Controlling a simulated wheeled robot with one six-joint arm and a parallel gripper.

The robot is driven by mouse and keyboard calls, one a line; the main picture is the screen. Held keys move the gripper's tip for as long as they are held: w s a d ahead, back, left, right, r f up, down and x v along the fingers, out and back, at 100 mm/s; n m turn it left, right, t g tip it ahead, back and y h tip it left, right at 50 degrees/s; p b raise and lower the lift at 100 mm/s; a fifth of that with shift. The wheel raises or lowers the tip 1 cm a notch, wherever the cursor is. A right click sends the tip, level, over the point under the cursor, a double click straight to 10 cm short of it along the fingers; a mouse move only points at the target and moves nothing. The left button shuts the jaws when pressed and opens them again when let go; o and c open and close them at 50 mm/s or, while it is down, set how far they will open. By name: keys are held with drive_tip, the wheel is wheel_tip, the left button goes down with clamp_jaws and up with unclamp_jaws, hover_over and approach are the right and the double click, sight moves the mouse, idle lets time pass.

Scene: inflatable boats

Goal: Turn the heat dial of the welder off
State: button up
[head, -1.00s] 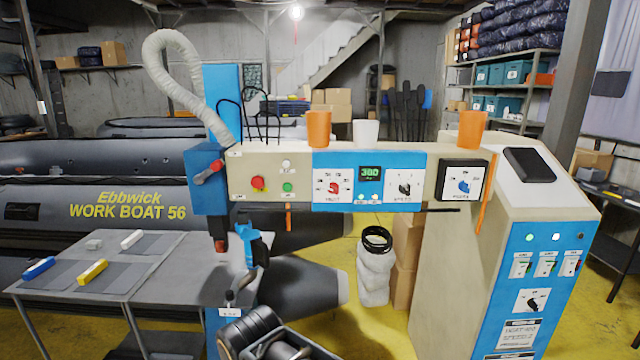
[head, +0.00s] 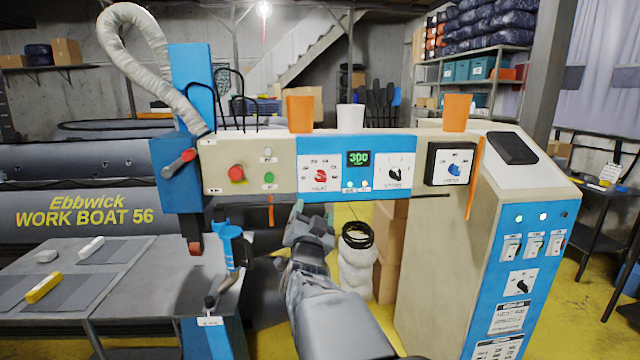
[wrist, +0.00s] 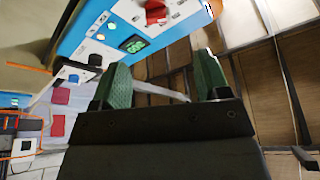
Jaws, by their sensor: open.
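The welder's beam (head: 225,160) runs across the head view. Its blue-and-white panel carries a red dial (head: 320,175), a green display (head: 358,158) that seems to read 300, and a black dial (head: 395,174). The dial labels are too small to read surely; the red one appears to be the heat dial. My gripper (head: 312,218) is open and empty, below the panel and apart from it. In the wrist view, its green fingertips (wrist: 165,80) stand wide apart, with the red dial (wrist: 155,12) beyond them at the top edge, partly cut off.
A blue dial (head: 454,170) sits on a black plate to the right. A red button (head: 236,173) and a crank lever (head: 180,162) are to the left. Orange cups (head: 299,113) and a white cup (head: 350,118) stand on the beam. An orange strip (head: 475,178) hangs at the right.

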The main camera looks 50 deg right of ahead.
sight(320, 179)
drive_tip(key=shift+h, duration=0.3)
drive_tip(key=p+x, duration=0.2)
drive_tip(key=x, duration=0.5)
drive_tip(key=p+x, duration=0.2)
drive_tip(key=x, duration=0.4)
drive_tip(key=shift+d+r, duration=0.2)
drive_tip(key=shift+d, duration=0.3)
drive_tip(key=c, duration=0.9)
drive_tip(key=shift+f, duration=0.1)
